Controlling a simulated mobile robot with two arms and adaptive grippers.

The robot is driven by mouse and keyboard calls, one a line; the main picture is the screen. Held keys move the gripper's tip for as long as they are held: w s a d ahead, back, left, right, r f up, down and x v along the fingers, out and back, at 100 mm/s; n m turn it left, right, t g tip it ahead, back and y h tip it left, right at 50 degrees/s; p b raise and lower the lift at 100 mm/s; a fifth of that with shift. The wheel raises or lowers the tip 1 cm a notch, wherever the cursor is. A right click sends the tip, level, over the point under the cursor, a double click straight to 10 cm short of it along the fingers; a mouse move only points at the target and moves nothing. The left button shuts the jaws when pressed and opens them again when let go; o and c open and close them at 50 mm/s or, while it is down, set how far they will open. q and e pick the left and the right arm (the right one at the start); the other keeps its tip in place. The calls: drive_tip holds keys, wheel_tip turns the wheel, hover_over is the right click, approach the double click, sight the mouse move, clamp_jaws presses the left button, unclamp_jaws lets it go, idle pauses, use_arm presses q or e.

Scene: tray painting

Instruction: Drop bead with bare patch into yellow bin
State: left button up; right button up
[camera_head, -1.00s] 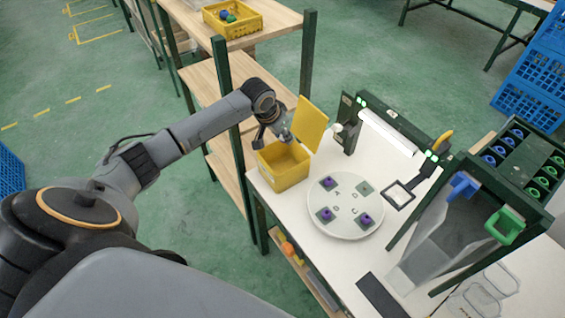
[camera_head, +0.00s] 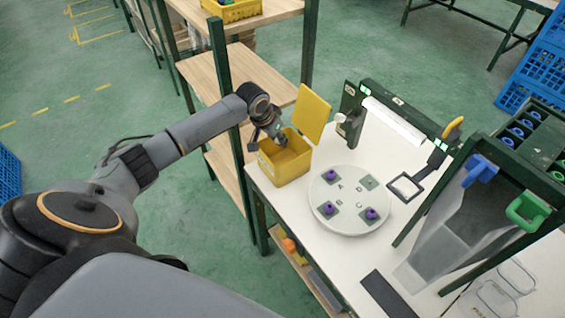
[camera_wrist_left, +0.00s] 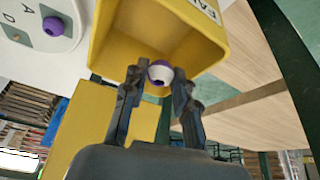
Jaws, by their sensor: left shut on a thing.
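The yellow bin (camera_head: 291,171) stands on the white table's left corner with its lid (camera_head: 313,113) raised. My left gripper (camera_wrist_left: 158,84) is shut on a bead (camera_wrist_left: 160,72), which is purple with a white patch on the side facing the wrist camera. In the wrist view the bead is over the bin's open mouth (camera_wrist_left: 104,35). In the head view my left gripper (camera_head: 279,145) is at the bin's opening, and the bead cannot be made out there. My right gripper is not in view.
A round white tray (camera_head: 347,227) to the bin's right carries purple beads at A (camera_head: 331,175), B (camera_head: 328,208) and C (camera_head: 371,213); pad D (camera_head: 369,182) is empty. A lamp frame (camera_head: 392,124) and magnifier (camera_head: 405,186) stand behind. A wooden shelf (camera_head: 225,123) is left.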

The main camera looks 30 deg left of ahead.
use_arm(q)
drive_tip(key=o, duration=0.9)
drive_tip(key=v, duration=1.2)
drive_tip(key=shift+r, duration=0.1)
